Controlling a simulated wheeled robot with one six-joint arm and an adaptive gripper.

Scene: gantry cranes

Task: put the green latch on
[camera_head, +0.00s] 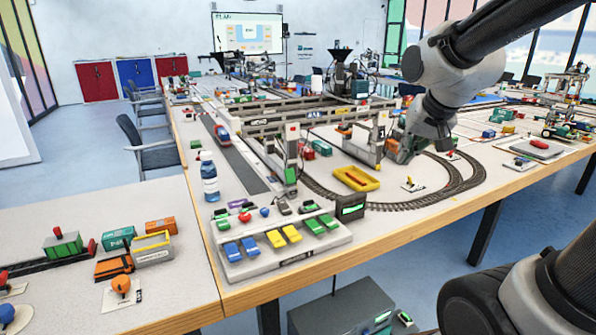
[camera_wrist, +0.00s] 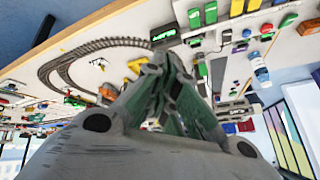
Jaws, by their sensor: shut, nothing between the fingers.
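A light grey control panel (camera_head: 300,258) lies at the near edge of the table in the head view. It carries pairs of blue, yellow and green blocks. The green pair (camera_head: 321,224) is at its right end, beside a dark box with a green display (camera_head: 350,207). I cannot tell which green part is the latch or its state. My gripper (camera_head: 394,155) is above the table, to the right of and beyond the panel, apart from it. In the wrist view my gripper (camera_wrist: 172,68) has its fingers shut together with nothing between them. They hide part of the table.
A grey gantry crane (camera_head: 315,118) stands over the table behind the panel. A curved track (camera_head: 425,200) and a yellow tray (camera_head: 356,179) lie right of it.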

